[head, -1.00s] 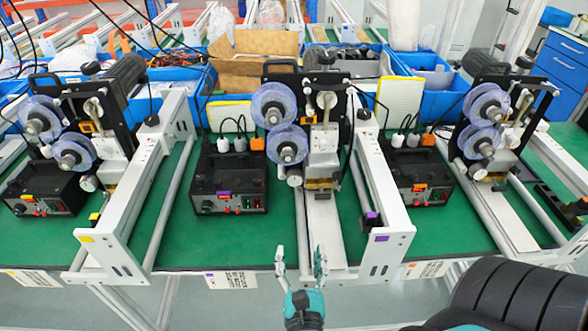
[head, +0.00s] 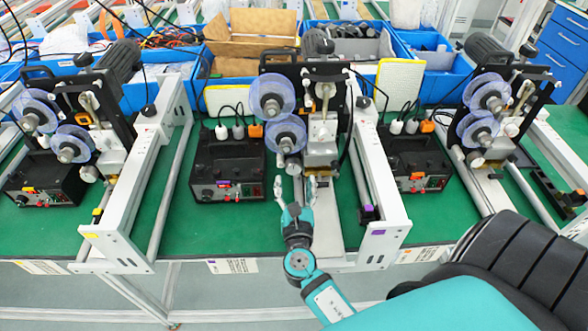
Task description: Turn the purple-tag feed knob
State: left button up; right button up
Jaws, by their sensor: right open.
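The black control box (head: 229,152) with the purple tag (head: 223,183) stands left of the middle machine. Its front panel carries small knobs and lights (head: 207,193), too small to tell apart. My right gripper (head: 294,186) is open and empty. Its fingers point away from me, to the right of the box's front and before the middle machine's rollers. I cannot tell whether a finger touches anything. My left gripper is out of view.
The middle machine (head: 324,135) has purple spools (head: 272,98) and a white rail (head: 374,180) with another purple tag (head: 378,232). Similar control boxes stand left (head: 47,178), with a yellow-tagged machine, and right (head: 414,160). Blue bins line the back. Green mat (head: 175,218) is clear before the box.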

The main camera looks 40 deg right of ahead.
aim_at(293, 170)
jog(key=x, duration=0.2)
jog(key=shift+w+d+r, duration=0.1)
jog(key=shift+w+d, duration=0.05)
jog(key=shift+w, duration=0.15)
jog(key=shift+w+d+p, duration=0.3)
jog(key=shift+w, duration=0.2)
jog(key=shift+c, duration=0.8)
jog(key=c, duration=1)
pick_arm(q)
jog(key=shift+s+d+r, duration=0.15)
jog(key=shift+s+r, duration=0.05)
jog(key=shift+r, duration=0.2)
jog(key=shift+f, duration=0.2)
